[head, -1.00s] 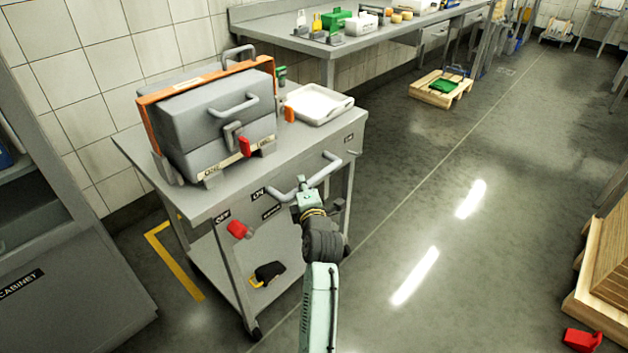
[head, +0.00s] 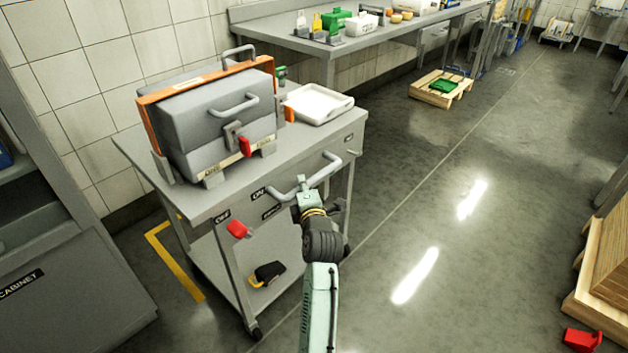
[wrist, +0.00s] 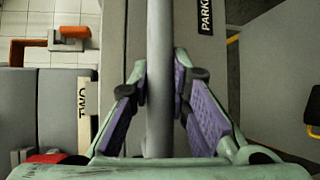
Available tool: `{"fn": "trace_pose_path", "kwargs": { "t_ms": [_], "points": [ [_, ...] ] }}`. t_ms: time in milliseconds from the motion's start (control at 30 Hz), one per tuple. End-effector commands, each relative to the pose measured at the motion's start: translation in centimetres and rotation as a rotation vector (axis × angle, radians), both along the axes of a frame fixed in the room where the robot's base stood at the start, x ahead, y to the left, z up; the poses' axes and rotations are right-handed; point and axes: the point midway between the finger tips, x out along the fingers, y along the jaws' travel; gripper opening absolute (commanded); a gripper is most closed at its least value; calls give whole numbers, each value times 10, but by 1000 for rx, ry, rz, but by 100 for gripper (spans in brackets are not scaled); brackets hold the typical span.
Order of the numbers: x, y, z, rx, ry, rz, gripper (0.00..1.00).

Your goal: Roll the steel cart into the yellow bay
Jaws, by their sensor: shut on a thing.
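The steel cart (head: 205,209) stands near the tiled wall, with a grey machine with an orange band (head: 215,115) and a white tray (head: 318,103) on its top. The yellow bay marking (head: 172,262) shows as floor tape to the left of and partly beneath the cart. My gripper (head: 300,188) is at the cart's front handle (head: 325,171). In the wrist view the purple-padded fingers of my gripper (wrist: 160,92) are shut on the handle bar (wrist: 159,40), one on each side. The rest of the bay outline is hidden by the cart.
A grey cabinet (head: 70,265) stands close on the left. A long workbench (head: 370,42) runs along the wall behind, with a pallet (head: 440,89) on the floor near it. Wooden crates (head: 605,260) and a red object (head: 582,340) lie at right. The floor between is open.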

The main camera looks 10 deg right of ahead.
Motion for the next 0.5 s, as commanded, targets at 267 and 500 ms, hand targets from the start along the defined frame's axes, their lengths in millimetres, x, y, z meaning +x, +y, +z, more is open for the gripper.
{"fn": "trace_pose_path", "kwargs": {
  "t_ms": [267,500],
  "points": [
    [1,0,0,-3,0,0,0],
    [10,7,0,-3,-2,1,0]
  ]
}}
